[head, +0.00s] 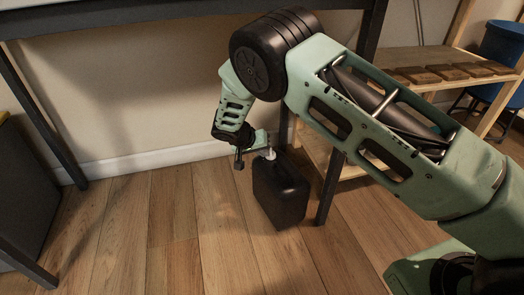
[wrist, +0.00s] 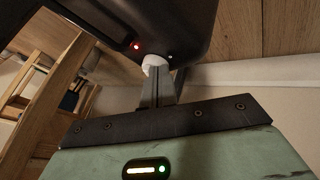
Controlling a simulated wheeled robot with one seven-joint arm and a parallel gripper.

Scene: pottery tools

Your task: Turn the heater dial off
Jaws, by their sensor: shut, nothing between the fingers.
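The heater (head: 281,192) is a dark box standing on the wood floor below my arm. In the wrist view the heater (wrist: 125,18) fills the top, with a red light lit on its face. The dial (wrist: 154,64) is a small white knob at the heater's edge; it also shows in the head view (head: 269,154). My gripper (wrist: 157,80) is shut and empty, its fingertips at the dial, touching it or very close. The fingertips partly hide the dial, and its exact setting cannot be read. In the head view my gripper (head: 265,147) is just above the heater's top.
A dark table leg (head: 329,188) stands close to the right of the heater. A wooden shelf (head: 425,60) with several brown slabs and a blue bucket (head: 502,42) are at the right. A dark box (head: 30,185) stands at the left. The floor left of the heater is clear.

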